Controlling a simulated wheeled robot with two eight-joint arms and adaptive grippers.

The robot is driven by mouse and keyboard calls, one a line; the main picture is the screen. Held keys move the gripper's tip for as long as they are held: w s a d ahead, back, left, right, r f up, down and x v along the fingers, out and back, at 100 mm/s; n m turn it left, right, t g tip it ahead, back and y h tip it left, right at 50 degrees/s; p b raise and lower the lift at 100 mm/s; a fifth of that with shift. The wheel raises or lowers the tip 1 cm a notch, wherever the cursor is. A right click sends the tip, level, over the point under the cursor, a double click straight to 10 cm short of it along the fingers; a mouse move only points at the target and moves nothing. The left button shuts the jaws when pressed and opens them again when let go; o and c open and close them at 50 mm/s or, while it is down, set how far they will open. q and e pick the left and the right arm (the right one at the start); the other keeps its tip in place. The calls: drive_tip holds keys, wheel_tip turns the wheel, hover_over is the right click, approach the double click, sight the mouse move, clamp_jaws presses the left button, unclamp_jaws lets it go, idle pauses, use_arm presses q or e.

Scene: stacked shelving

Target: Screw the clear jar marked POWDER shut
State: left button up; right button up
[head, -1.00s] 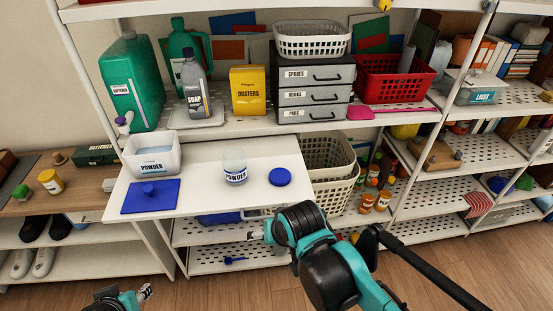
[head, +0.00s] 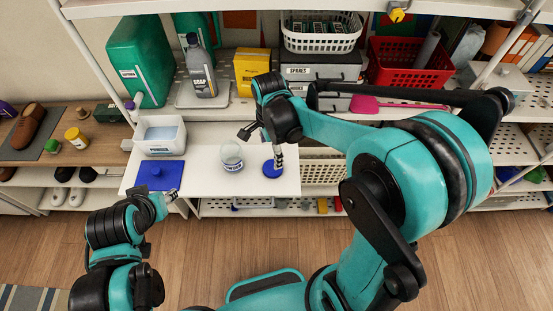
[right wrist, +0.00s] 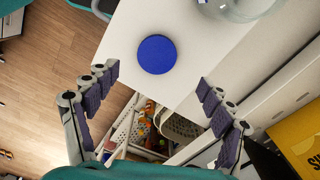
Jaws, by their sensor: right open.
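The clear jar marked POWDER (head: 230,157) stands upright and open-topped on the white pull-out shelf (head: 215,182). Its edge also shows at the top of the right wrist view (right wrist: 240,8). A round blue lid (head: 268,169) lies flat right of the jar, apart from it. The lid is whole in the right wrist view (right wrist: 157,54). My right gripper (head: 278,157) points down near the lid and partly covers it in the head view. Its fingers are spread and empty, with the lid ahead of the fingertips (right wrist: 155,85). My left gripper (head: 173,195) is near the shelf's front left, its jaw opening unclear.
A white tub marked POWDER (head: 160,147) and a blue mat (head: 160,176) with a blue object are left of the jar. A soap bottle (head: 199,75) and a yellow dusters box (head: 250,70) stand on the shelf above. The shelf between mat and jar is clear.

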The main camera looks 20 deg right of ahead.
sight(272, 165)
drive_tip(key=shift+f, duration=0.1)
drive_tip(key=shift+f, duration=1.25)
drive_tip(key=shift+f, duration=0.1)
drive_tip(key=f, duration=0.5)
drive_tip(key=shift+s+d, duration=0.1)
drive_tip(key=shift+s, duration=0.1)
drive_tip(key=c, duration=0.9)
